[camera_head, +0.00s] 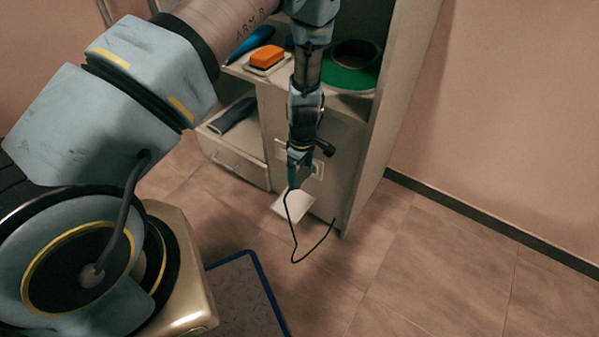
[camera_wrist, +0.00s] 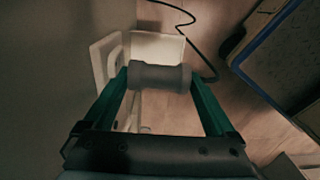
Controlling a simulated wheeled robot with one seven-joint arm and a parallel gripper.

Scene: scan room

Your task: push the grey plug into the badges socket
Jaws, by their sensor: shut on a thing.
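My gripper (camera_wrist: 158,82) has green fingers and is shut on the grey plug (camera_wrist: 160,76), which lies crosswise between the fingertips. In the head view my gripper (camera_head: 297,172) hangs in front of the cabinet's front panel; the plug is not clear there. A pale socket plate (camera_wrist: 104,58) is on the panel just left of the plug in the wrist view. The plug appears apart from the socket plate. No badges label is legible, and the socket's opening is partly hidden by the left finger.
A black cable (camera_head: 293,245) loops from the gripper to the cabinet's lower edge. A white flat piece (camera_head: 295,204) lies below the gripper. The cabinet (camera_head: 355,150) has an open drawer (camera_head: 238,165) at left.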

